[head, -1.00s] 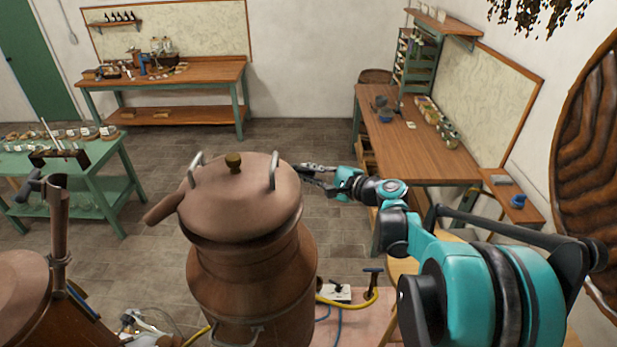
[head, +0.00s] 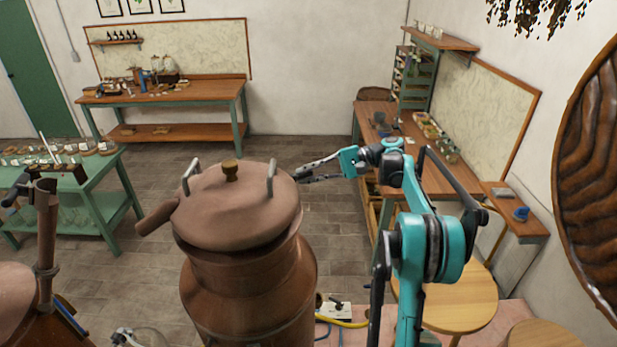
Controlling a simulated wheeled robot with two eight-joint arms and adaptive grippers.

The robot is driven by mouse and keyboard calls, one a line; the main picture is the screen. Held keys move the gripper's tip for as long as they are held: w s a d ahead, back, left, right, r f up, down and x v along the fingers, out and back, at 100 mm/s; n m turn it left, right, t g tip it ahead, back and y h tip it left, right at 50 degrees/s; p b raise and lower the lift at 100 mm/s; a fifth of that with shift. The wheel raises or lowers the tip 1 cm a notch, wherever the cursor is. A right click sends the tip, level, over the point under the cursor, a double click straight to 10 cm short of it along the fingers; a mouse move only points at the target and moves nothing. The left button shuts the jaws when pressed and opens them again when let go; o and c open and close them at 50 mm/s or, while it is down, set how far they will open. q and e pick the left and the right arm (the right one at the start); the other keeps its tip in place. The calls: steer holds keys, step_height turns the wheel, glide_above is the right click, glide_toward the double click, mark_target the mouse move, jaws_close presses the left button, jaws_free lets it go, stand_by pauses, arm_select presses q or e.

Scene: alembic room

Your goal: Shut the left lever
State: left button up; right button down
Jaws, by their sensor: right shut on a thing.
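The copper still (head: 240,290) stands in the middle of the head view with its domed lid (head: 225,215) on top. A grey metal lever (head: 191,177) stands up at the lid's left, and a matching lever (head: 271,176) stands up at its right. My right gripper (head: 299,174) is just beyond the lid's upper right edge, right of the right lever and well away from the left one. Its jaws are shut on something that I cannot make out.
A copper spout (head: 155,218) juts from the lid's left. A second copper vessel (head: 20,300) with a pipe (head: 45,230) stands at the lower left. A round wooden stool (head: 460,300) stands at the right. The tiled floor behind the still is clear.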

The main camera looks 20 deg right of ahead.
steer(key=shift+w+n+g, duration=0.3)
steer(key=shift+n+g, duration=0.5)
steer(key=shift+g, duration=0.2)
steer(key=shift+g+y, duration=0.3)
